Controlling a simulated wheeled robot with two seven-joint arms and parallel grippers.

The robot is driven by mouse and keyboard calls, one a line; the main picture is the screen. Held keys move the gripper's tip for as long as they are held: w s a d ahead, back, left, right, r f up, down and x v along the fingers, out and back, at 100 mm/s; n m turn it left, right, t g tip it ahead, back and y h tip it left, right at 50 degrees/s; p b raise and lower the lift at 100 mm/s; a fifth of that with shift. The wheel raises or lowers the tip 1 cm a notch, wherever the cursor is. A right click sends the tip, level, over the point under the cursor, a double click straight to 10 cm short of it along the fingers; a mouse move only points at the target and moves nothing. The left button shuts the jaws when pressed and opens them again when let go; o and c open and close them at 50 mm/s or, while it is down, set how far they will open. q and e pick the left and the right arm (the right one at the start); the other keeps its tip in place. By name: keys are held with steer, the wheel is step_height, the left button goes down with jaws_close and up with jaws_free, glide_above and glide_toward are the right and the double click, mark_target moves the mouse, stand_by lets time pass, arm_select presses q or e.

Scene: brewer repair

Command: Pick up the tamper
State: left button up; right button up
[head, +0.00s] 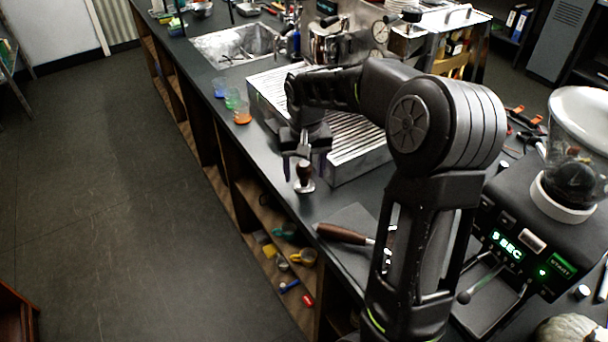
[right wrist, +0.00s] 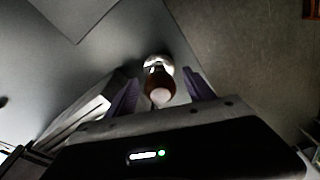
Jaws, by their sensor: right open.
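The tamper (head: 304,176) stands upright on the dark counter (head: 262,165), near its front edge and beside the ribbed metal drip tray of the espresso machine. It has a brown handle and a shiny metal base. My right gripper (head: 304,170) is open directly above the tamper, with its fingers on either side of the handle top. In the right wrist view the tamper (right wrist: 158,80) shows between the two purple-tinted fingertips (right wrist: 160,90), with a gap on each side. My left gripper is not in view.
The drip tray (head: 340,160) lies close behind the tamper. A wooden-handled portafilter (head: 342,233) lies on a mat to the right. Small coloured cups (head: 242,116) stand to the left. A grinder (head: 530,235) stands at the right. The counter's front edge is close by.

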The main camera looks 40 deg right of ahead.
steer(key=shift+c, duration=0.4)
jaws_close()
stand_by(0.5)
